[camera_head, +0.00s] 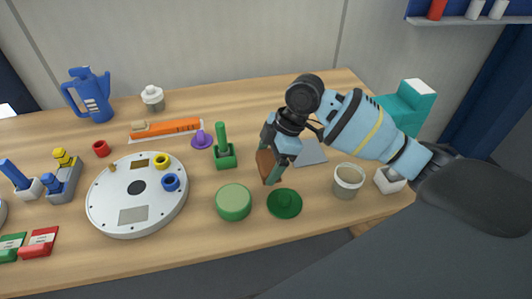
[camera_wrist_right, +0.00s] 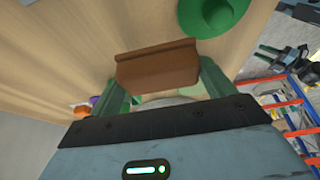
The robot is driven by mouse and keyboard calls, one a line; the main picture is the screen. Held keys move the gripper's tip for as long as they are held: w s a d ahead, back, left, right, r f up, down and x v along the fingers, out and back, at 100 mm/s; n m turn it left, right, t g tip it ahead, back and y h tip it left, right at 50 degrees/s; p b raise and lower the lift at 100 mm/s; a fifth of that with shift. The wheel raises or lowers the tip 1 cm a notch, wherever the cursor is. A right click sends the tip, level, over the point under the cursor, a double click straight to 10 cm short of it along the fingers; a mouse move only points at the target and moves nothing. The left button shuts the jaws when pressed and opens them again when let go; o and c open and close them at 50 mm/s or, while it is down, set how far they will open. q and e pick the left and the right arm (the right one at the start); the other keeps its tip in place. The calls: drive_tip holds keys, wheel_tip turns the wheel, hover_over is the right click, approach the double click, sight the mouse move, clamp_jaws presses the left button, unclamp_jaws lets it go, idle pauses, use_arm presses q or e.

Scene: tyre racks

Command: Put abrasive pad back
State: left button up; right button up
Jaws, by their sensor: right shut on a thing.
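My right gripper (camera_head: 268,160) comes in from the right and points down over the table. It is shut on a brown block, which I take to be the abrasive pad (camera_head: 264,164). In the right wrist view the brown pad (camera_wrist_right: 157,66) sits between the two green fingers (camera_wrist_right: 162,82), with a ledge along its upper edge. The pad appears to be above the table, between the green block with an upright handle and the green lid. A round grey tray (camera_head: 137,226) with coloured rings and rectangular patches lies to the left. My left gripper is not in view.
A green round container (camera_head: 234,202) and a green lid (camera_head: 285,203) stand just in front. A green handled block (camera_head: 224,155), grey square (camera_head: 310,153), pale cup (camera_head: 347,181) and purple funnel (camera_head: 201,139) are nearby.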

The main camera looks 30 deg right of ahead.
sight(267, 153)
drive_tip(key=shift+w+d+f, duration=0.15)
drive_tip(key=shift+w+d, duration=0.3)
drive_tip(key=shift+w, duration=0.55)
drive_tip(key=shift+w+d+f, duration=0.1)
drive_tip(key=shift+w+d, duration=0.4)
drive_tip(key=shift+w, duration=0.45)
drive_tip(key=shift+w+d+f, duration=0.15)
drive_tip(key=shift+w+d, duration=0.3)
drive_tip(key=shift+w, duration=0.55)
drive_tip(key=shift+f, duration=1.65)
drive_tip(key=shift+f, duration=0.1)
drive_tip(key=o, duration=0.8)
drive_tip(key=v, duration=1.2)
